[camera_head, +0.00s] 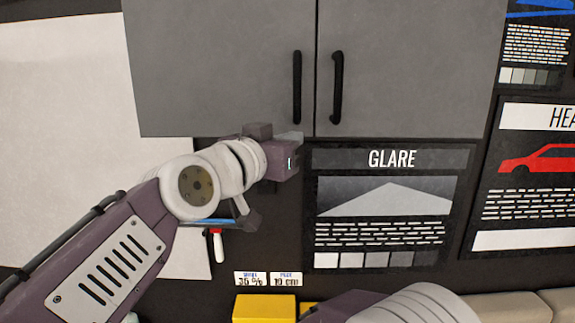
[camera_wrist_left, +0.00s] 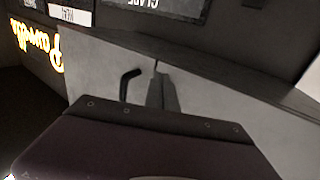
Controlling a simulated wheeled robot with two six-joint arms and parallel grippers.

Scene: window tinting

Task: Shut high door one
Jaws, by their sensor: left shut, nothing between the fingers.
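Two grey upper cabinet doors hang side by side: the left door (camera_head: 220,65) and the right door (camera_head: 410,70). Each has a vertical black handle near the middle seam, the left handle (camera_head: 297,88) and the right handle (camera_head: 336,87). Both doors look flat and level with each other, with a thin seam between them. My left gripper (camera_head: 291,138) is shut and empty at the lower right corner of the left door, below its handle. In the left wrist view its fingertips (camera_wrist_left: 161,92) point at the grey door surface beside a black handle (camera_wrist_left: 128,85). Whether they touch is unclear.
A dark GLARE poster (camera_head: 385,250) hangs below the doors, and another with a red car (camera_head: 545,158) is at right. A red-and-white tool (camera_head: 217,243) hangs below my left arm. A yellow block (camera_head: 263,308) is at the bottom. My right forearm enters at the bottom.

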